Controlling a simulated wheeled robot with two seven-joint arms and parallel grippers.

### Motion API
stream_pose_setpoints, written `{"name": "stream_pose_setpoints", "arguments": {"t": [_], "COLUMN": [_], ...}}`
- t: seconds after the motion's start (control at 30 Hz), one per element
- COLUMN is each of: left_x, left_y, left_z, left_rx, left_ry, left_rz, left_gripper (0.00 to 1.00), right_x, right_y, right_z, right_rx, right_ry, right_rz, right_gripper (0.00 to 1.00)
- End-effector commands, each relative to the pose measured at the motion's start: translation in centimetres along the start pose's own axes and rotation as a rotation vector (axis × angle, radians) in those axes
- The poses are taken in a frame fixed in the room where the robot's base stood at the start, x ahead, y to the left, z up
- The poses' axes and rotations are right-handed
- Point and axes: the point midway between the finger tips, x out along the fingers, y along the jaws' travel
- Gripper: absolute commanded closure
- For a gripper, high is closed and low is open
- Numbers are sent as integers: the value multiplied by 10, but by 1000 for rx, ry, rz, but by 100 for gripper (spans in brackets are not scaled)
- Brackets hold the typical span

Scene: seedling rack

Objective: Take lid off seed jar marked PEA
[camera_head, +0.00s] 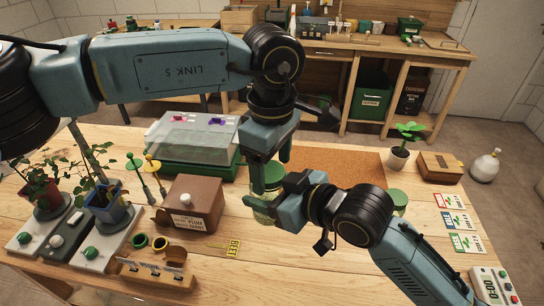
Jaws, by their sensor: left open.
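A glass seed jar (263,216) with a green lid (268,187) stands near the middle of the table; its label is hidden, so I cannot read PEA on it. My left gripper (269,168) points down from above, open, with its fingers at the lid. My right gripper (268,194) comes in low from the right, its fingers beside the jar; I cannot tell whether they press on the glass. Another green-lidded jar (398,198) stands to the right, partly hidden behind my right arm.
A brown box (193,203) and a yellow BEET tag (233,248) lie left of the jar. A clear-domed tray (192,137) stands behind. Potted seedlings (110,209) are at the left, a potted plant (398,160), seed packets (459,221) and a timer (495,288) at the right.

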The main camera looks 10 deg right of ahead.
Motion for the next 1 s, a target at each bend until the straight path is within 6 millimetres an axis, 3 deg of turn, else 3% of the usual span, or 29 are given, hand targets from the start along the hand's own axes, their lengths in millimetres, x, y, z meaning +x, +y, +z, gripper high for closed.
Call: {"name": "stream_pose_setpoints", "arguments": {"t": [0.1, 0.43, 0.57, 0.8, 1.0], "left_x": [0, -1, -1, -2, -2], "left_y": [0, 1, 2, 4, 4], "left_z": [0, 0, 0, -1, -1], "left_rx": [0, -1, -41, -272, -295], "left_ry": [0, -1, -1, -3, -3], "left_rz": [0, 3, 6, 9, 11], "left_gripper": [31, 74, 74, 74, 74], "right_x": [0, 0, 0, 0, 0], "right_y": [0, -2, -3, -5, -5], "right_z": [-1, -1, -1, -2, -2], "right_rx": [-1, -1, -1, -1, -1], "right_ry": [3, 4, 4, 5, 6], "right_rz": [0, -4, -6, -11, -13], "right_gripper": [100, 100, 100, 100, 100]}}
